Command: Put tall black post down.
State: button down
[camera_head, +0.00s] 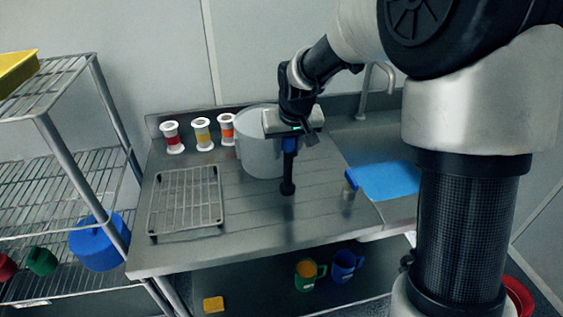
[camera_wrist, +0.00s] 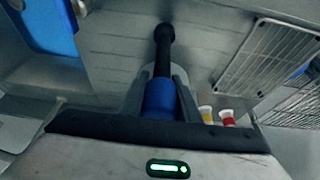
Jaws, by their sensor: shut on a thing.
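The tall black post (camera_head: 288,172) has a blue upper section and a wider black foot. My gripper (camera_head: 290,140) is shut on the post's blue section and holds it upright in front of the large grey pot. The foot shows over the grooved steel counter (camera_head: 255,215); I cannot tell whether it touches the surface. In the wrist view the post (camera_wrist: 163,45) runs away from my gripper (camera_wrist: 159,80), with a finger on each side of the blue section. The post's top end is hidden in my gripper.
The grey pot (camera_head: 257,155) stands just behind the post. A wire rack (camera_head: 187,200) lies at left, and several white-capped jars (camera_head: 202,132) stand behind it. Bare counter lies around the foot.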

aim_at(287, 161)
jog(key=shift+f, duration=2.15)
jog(key=c, duration=1.4)
grip_release()
jog(key=shift+b, duration=0.3)
jog(key=shift+o, duration=0.2)
